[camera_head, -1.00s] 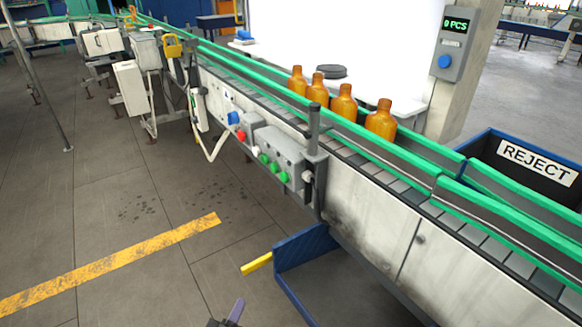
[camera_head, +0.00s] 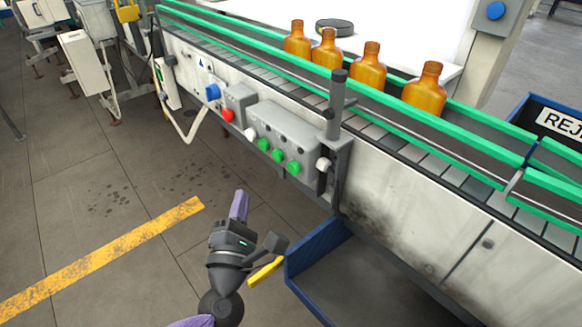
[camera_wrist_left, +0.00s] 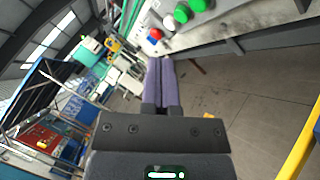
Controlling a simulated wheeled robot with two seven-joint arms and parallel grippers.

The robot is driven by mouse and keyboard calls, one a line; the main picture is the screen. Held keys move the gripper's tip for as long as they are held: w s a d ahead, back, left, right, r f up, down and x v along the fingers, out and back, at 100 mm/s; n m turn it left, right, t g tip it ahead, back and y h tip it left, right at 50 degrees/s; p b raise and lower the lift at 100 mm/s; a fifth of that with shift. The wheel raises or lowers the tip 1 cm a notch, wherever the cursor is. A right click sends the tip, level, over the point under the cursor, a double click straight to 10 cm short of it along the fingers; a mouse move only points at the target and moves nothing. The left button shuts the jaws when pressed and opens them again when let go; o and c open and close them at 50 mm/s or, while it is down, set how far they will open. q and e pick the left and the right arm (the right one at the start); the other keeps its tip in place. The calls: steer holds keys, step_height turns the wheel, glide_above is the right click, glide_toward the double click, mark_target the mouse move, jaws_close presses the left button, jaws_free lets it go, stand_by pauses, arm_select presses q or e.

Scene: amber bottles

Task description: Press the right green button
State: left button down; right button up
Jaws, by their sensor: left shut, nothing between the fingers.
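The grey control box (camera_head: 285,130) on the conveyor's side carries a row of green buttons. The right green button (camera_head: 293,168) is at the row's lower right end, beside the middle (camera_head: 278,155) and left (camera_head: 263,145) ones. My left gripper (camera_head: 239,203) is shut and empty, pointing up below and left of the buttons, clearly apart from them. In the left wrist view its purple fingers (camera_wrist_left: 160,70) lie together. Green buttons (camera_wrist_left: 182,13) show at the top there; I cannot tell which one is the right. My right gripper is not in view.
A white button (camera_head: 250,132), red button (camera_head: 227,115) and blue knob (camera_head: 213,91) sit left of the green ones. A dark post (camera_head: 335,110) stands right of the box. A blue-rimmed bin (camera_head: 318,243) is below right. Amber bottles (camera_head: 425,92) stand on the conveyor.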

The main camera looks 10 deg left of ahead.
mark_target(294, 168)
arm_select(q)
steer(key=w+d+b, duration=0.2)
steer(key=w+d, duration=0.3)
steer(key=w, duration=0.1)
steer(key=shift+w, duration=0.25)
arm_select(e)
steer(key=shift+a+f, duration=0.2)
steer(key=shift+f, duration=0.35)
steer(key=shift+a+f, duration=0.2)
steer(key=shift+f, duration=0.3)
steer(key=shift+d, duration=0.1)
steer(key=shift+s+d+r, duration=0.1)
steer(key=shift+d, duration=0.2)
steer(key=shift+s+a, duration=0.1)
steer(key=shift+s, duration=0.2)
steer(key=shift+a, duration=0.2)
